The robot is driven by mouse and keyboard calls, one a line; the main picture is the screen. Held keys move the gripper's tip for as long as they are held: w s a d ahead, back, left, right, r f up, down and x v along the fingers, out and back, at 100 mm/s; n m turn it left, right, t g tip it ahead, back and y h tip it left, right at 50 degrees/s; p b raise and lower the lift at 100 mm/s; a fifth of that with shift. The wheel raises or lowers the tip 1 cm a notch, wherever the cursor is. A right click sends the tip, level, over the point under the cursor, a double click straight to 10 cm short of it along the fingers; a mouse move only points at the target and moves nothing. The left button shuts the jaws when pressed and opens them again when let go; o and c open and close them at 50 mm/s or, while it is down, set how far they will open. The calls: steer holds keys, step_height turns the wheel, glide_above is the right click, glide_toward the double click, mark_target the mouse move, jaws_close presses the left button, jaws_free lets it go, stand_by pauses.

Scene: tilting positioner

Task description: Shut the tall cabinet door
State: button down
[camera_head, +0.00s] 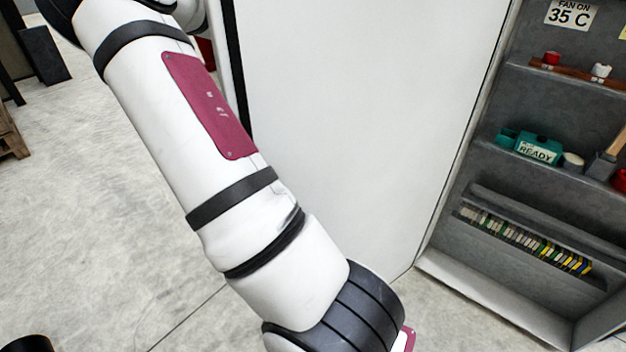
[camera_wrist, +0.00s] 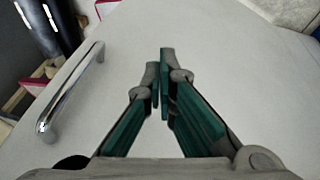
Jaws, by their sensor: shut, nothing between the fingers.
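The tall cabinet door (camera_head: 365,110) is a large white panel standing open, hinged beside the cabinet (camera_head: 500,140) with its grey shelves in view. In the wrist view the white door face (camera_wrist: 225,60) fills most of the picture, with a chrome bar handle (camera_wrist: 70,88) at the left. My gripper (camera_wrist: 161,85) is shut and empty, its green-lined fingers together in front of the door, to the right of the handle. I cannot tell whether the fingertips touch the door. In the head view my arm crosses in front of the door, and my gripper is out of view.
Shelves hold a red and a white item, a teal box labelled READY (camera_head: 538,148), and a row of coloured slim pieces (camera_head: 525,240). A "FAN ON 35 C" sign (camera_head: 570,14) is at the top. Concrete floor (camera_head: 90,200) at the left is mostly clear.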

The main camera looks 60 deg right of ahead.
steer(key=s+d+m, duration=0.2)
steer(key=d+m, duration=0.2)
steer(key=d, duration=0.1)
steer(key=s+a+f+p, duration=0.2)
steer(key=s+a+f, duration=0.1)
steer(key=s+f, duration=0.4)
steer(key=shift+s+f+m+p, duration=0.2)
steer(key=shift+f+m+p, duration=0.1)
steer(key=shift+f, duration=0.95)
steer(key=shift+a, duration=0.1)
